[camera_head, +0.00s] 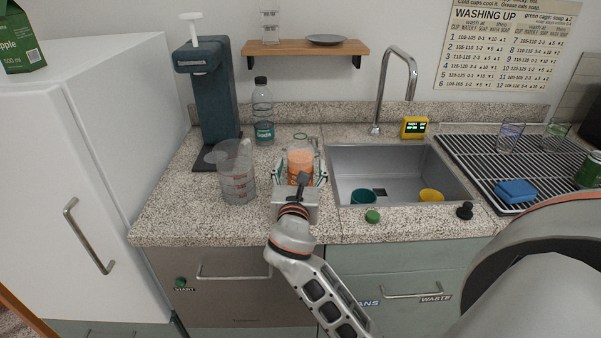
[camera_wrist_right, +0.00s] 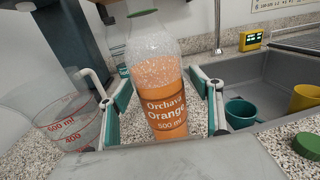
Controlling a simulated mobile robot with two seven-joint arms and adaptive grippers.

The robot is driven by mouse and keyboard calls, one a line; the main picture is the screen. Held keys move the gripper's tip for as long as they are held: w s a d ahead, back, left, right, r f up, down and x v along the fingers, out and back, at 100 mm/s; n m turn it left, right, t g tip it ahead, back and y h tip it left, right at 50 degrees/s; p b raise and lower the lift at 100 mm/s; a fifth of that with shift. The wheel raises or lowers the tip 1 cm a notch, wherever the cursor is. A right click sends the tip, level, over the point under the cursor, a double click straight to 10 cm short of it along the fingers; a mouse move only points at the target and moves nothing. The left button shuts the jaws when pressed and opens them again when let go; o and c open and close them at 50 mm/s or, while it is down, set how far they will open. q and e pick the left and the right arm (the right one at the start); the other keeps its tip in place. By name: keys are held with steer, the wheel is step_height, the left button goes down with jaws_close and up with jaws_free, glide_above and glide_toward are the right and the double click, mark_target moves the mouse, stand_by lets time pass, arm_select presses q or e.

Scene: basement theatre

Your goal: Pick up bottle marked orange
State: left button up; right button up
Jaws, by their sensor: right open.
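In the head view the bottle (camera_head: 300,160) is partly hidden by my right gripper (camera_head: 300,180). My right gripper (camera_wrist_right: 164,108) is open, with one teal-padded finger on each side of the bottle. Small gaps seem to show between the pads and the bottle in the wrist view. My left gripper is not in view.
A measuring jug (camera_head: 237,178) stands close left of the bottle. A soda bottle (camera_head: 263,112) and a dark dispenser (camera_head: 208,100) are behind. The sink (camera_head: 400,160) with teal (camera_head: 363,196) and yellow (camera_head: 431,195) cups is right. A green cap (camera_head: 373,216) lies on the front counter edge.

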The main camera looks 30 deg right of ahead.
steer(key=c, duration=1.7)
steer(key=shift+r, duration=0.2)
